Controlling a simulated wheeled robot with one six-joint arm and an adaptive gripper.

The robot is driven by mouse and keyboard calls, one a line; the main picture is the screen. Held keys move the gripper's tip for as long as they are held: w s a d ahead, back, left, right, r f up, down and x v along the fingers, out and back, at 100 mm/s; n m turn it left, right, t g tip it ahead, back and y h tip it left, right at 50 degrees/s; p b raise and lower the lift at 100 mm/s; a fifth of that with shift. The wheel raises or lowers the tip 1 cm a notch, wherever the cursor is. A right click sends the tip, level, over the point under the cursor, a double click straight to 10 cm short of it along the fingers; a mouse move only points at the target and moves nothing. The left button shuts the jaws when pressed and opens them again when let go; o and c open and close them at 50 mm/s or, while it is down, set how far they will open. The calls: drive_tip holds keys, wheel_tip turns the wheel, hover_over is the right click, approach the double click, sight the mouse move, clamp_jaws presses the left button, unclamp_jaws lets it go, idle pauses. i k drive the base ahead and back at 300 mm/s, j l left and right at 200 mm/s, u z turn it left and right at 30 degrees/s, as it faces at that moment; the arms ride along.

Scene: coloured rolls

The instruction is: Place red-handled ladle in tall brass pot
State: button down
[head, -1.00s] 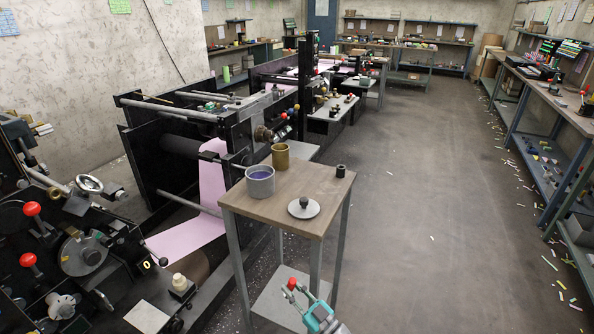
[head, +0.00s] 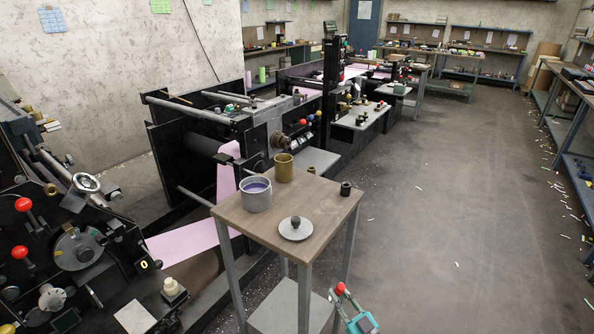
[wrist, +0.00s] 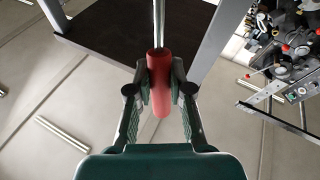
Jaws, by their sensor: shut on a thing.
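My gripper (head: 345,298) is at the bottom of the head view, low beside the small table's front right leg. In the wrist view my gripper (wrist: 159,92) is shut on the red handle of the ladle (wrist: 160,70). The ladle's metal shaft runs up out of the frame, and its bowl is out of sight there. In the head view only the red handle end (head: 340,288) shows clearly. The tall brass pot (head: 284,167) stands upright on the small table's far left part, above and away from my gripper.
The small wooden-topped table (head: 325,207) also holds a grey pot with purple contents (head: 256,195), a grey lid with a dark knob (head: 295,229) and a small dark cylinder (head: 345,189). Black machinery (head: 200,130) stands behind and left. The floor (head: 440,240) to the right is open.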

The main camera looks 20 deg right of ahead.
sight(287, 179)
drive_tip(key=i+l, duration=0.45)
drive_tip(key=l, duration=0.15)
drive_tip(key=i+l+z, duration=0.1)
drive_tip(key=i+l, duration=0.35)
drive_tip(key=l, duration=0.15)
